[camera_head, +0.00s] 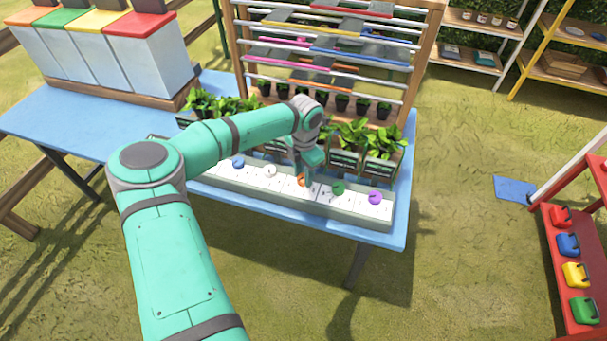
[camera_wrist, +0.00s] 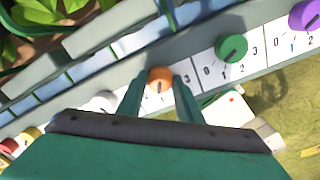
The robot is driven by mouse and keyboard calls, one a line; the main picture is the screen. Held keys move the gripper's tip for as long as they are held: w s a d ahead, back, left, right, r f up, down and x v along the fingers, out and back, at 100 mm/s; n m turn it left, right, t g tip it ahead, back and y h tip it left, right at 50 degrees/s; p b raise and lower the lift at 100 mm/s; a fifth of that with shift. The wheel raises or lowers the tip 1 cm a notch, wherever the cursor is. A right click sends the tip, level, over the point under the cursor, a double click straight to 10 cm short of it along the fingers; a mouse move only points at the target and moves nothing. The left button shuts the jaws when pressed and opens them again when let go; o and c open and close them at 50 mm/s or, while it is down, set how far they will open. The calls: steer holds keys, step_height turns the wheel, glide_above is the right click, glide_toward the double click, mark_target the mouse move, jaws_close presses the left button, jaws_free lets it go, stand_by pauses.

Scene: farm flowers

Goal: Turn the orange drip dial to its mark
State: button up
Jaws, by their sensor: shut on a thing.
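The orange drip dial (camera_head: 302,181) sits on the white panel of a long grey strip, between the white dial (camera_head: 269,171) and the green dial (camera_head: 338,188). My gripper (camera_head: 306,176) reaches down onto it from above. In the wrist view, the orange dial (camera_wrist: 159,79) lies between my two green fingers (camera_wrist: 160,92), which are shut on it. Printed digits show beside the neighbouring dials. The orange dial's own scale is mostly hidden by the fingers, so I cannot tell where its pointer or mark stands.
A blue dial (camera_head: 238,161) and a purple dial (camera_head: 376,198) share the dial strip (camera_head: 340,208). Potted plants (camera_head: 384,142) stand close behind it, before a slatted rack (camera_head: 330,52). Coloured-lid bins (camera_head: 140,50) stand on the blue table (camera_head: 50,125) at left.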

mark_target(303, 178)
steer(key=m, duration=0.5)
steer(key=shift+m, duration=0.3)
stand_by(0.4)
steer(key=o, duration=1)
steer(key=shift+o, duration=0.2)
steer(key=shift+r, duration=0.1)
step_height(303, 178, up, 11)
steer(key=shift+f, duration=0.2)
steer(key=shift+s, duration=0.15)
